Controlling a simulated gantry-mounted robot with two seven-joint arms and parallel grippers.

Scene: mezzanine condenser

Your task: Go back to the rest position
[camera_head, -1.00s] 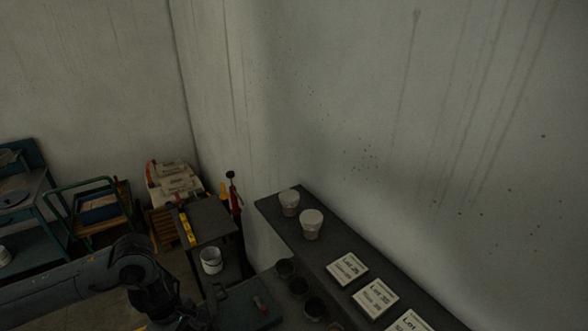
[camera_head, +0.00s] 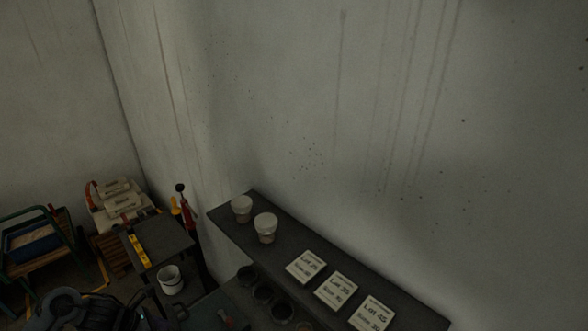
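Part of my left arm shows at the bottom left of the head view, but its gripper fingers cannot be made out. My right gripper is not in view. Two pale-topped cups stand upright on the dark shelf (camera_head: 226,217): one cup (camera_head: 241,209) near its far end and another cup (camera_head: 265,228) just to the right. Three lot cards lie on the same shelf: Lot 25 (camera_head: 306,267), Lot 35 (camera_head: 337,291) and Lot 45 (camera_head: 371,314). No gripper shows near them.
Several dark round containers (camera_head: 262,294) sit below the shelf's front edge. A small dark table (camera_head: 165,238) with a yellow level (camera_head: 139,250) stands left, a white bucket (camera_head: 171,279) by it. A pallet with bags (camera_head: 118,201) and a green cart (camera_head: 35,241) are farther left.

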